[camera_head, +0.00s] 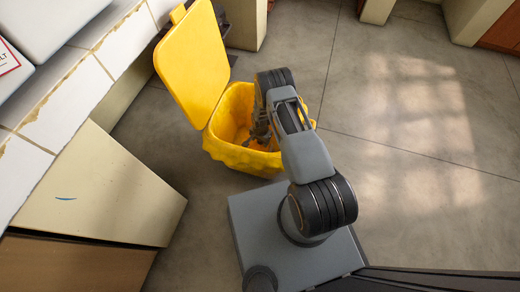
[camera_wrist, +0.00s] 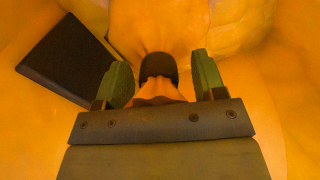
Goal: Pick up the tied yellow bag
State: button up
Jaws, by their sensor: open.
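A yellow bin (camera_head: 215,150) with its lid (camera_head: 192,62) raised stands on the floor, and a yellow bag shows at its rim. My gripper (camera_head: 262,135) reaches down into the bin's mouth. In the wrist view, my gripper (camera_wrist: 160,82) is open, with its two green fingers apart. Between the fingers is the gathered neck of the yellow bag (camera_wrist: 155,30), with a dark tie (camera_wrist: 158,66) around it. I cannot tell whether either finger touches the neck. The bag's lower part is hidden in the head view.
A dark flat rectangular object (camera_wrist: 68,62) lies left of the fingers inside the bin. A tiled counter (camera_head: 75,85) and a cabinet with a slanting pale front (camera_head: 100,190) stand at the left. The floor (camera_head: 400,120) to the right is clear.

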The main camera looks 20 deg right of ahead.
jog(key=shift+r, duration=0.1)
grip_shut()
dwell(0.4)
